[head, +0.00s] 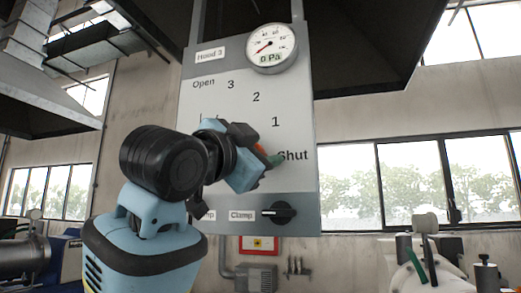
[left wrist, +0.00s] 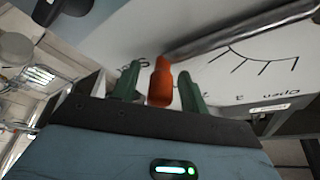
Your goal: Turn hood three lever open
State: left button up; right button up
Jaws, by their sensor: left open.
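The hood three panel (head: 225,100) is a grey board with a scale from Open at upper left through 3, 2, 1 to Shut at right. The lever's orange handle (head: 262,149) shows just beside the word Shut, mostly hidden by my left gripper (head: 268,155). In the left wrist view, the orange handle (left wrist: 160,82) stands between the two green fingers of my left gripper (left wrist: 158,88), with gaps on both sides. The gripper is open around it. A grey metal bar (left wrist: 240,30), seemingly the lever's arm, runs from near the handle to the upper right. My right gripper is not in view.
A round gauge (head: 271,48) reading 0 Pa sits at the panel's top. A black knob (head: 279,212) labelled Clamp sits at its lower edge. A dark hood (head: 370,45) overhangs behind. Machinery (head: 430,265) stands at lower right.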

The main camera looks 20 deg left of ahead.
pick_arm(q)
jog(key=shift+w+r, duration=0.1)
grip_shut()
dwell(0.3)
